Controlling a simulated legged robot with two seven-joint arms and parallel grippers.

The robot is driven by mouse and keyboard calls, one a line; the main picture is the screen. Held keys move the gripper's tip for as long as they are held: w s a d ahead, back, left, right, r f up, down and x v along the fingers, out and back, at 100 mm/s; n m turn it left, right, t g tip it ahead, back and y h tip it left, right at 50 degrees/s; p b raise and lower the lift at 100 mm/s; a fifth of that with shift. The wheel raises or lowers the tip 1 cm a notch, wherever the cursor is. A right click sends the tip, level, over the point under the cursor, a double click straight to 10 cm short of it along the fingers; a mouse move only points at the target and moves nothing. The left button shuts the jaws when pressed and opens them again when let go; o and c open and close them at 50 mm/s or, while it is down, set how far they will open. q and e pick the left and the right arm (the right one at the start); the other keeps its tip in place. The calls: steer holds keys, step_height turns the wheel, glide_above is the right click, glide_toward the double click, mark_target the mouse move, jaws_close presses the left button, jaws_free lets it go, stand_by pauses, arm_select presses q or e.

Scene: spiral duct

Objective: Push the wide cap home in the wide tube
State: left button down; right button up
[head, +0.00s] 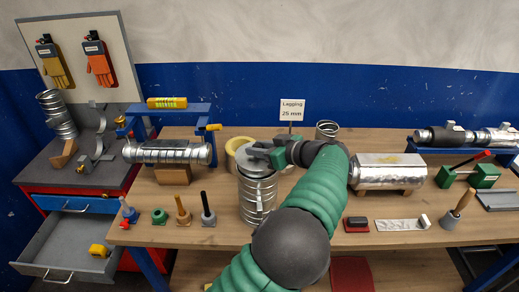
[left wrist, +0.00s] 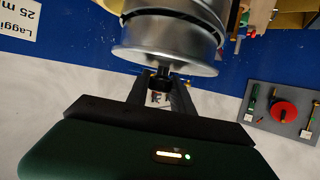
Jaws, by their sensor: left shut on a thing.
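The wide tube (head: 258,198) is a ribbed silver duct standing upright on the wooden bench in the middle of the head view. The wide cap (head: 257,170) is a silver disc at its top, partly hidden by my gripper. In the left wrist view the cap (left wrist: 165,58) shows a broad shiny rim and a dark knob. My left gripper (head: 260,152) is over the tube's top, shut on the cap's knob; its fingers also show in the left wrist view (left wrist: 160,80). I cannot tell how deep the cap sits. My right gripper is not in view.
A yellow ring (head: 236,147) stands close behind the tube on its left. A spiral duct (head: 168,153) in a blue frame is at left, a lagged silver cylinder (head: 388,171) at right. Several small tools stand along the front left. A "Lagging 25 mm" sign (head: 292,110) stands behind.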

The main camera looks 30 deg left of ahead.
arm_select(q)
steer(key=shift+d, duration=0.1)
steer(key=shift+b, duration=0.45)
stand_by(0.5)
steer(key=shift+b, duration=0.45)
steer(key=shift+f+b, duration=1.6)
steer(key=shift+b, duration=0.35)
steer(key=c, duration=1)
jaws_free()
steer(key=shift+c, duration=0.2)
